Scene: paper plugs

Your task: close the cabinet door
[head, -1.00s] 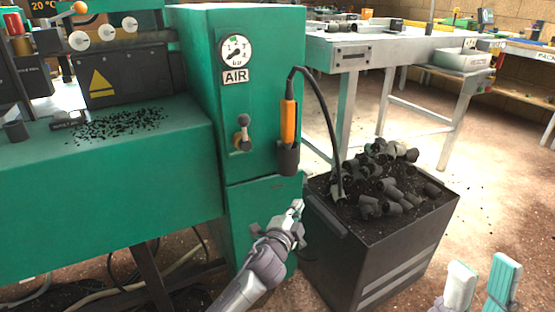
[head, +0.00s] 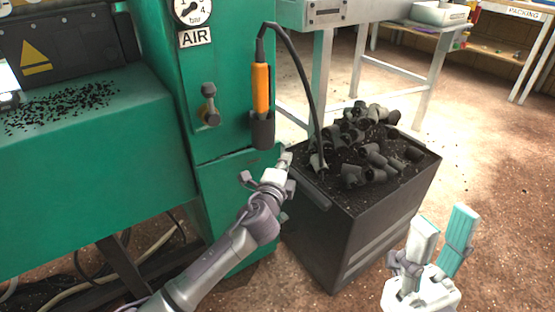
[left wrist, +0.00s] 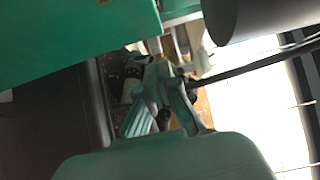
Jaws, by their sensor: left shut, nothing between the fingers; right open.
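The green cabinet's lower door panel (head: 222,205) is below a seam in the head view. Whether it stands slightly ajar is hard to tell. My left gripper (head: 286,160) is shut and empty at the panel's upper right edge, between it and the black bin. Contact cannot be made out. In the left wrist view the left fingers (left wrist: 160,85) point away from the camera, with a green panel (left wrist: 70,35) at upper left. My right gripper (head: 443,230) is open and empty at lower right, away from the cabinet.
A black bin (head: 335,245) heaped with dark plugs (head: 365,140) stands right of the cabinet. An orange tool (head: 261,90) hangs in a dark holder (head: 262,130) above my left gripper, its cable arching to the bin. A grey table (head: 375,12) is behind. Floor is open at right.

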